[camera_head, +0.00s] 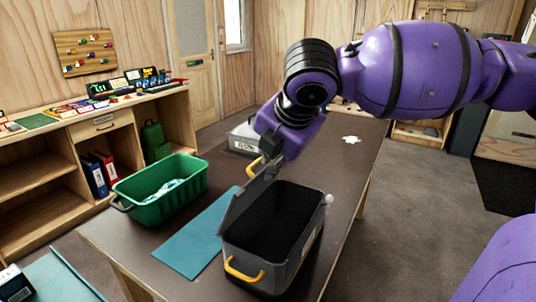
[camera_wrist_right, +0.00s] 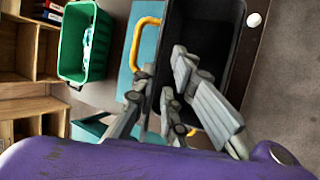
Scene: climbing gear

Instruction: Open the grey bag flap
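In the right wrist view, the fingers of my right gripper (camera_wrist_right: 158,72) are spread apart, over the bag's dark inside (camera_wrist_right: 205,25) and a yellow handle (camera_wrist_right: 147,45). My left gripper is not in view.
A green crate (camera_head: 165,201) with pale cloth inside stands left of the bag. A teal mat (camera_head: 195,243) lies between them. A grey box (camera_head: 243,140) stands behind, and a small white item (camera_head: 351,140) lies at the back right. The table's right edge is close to the bag.

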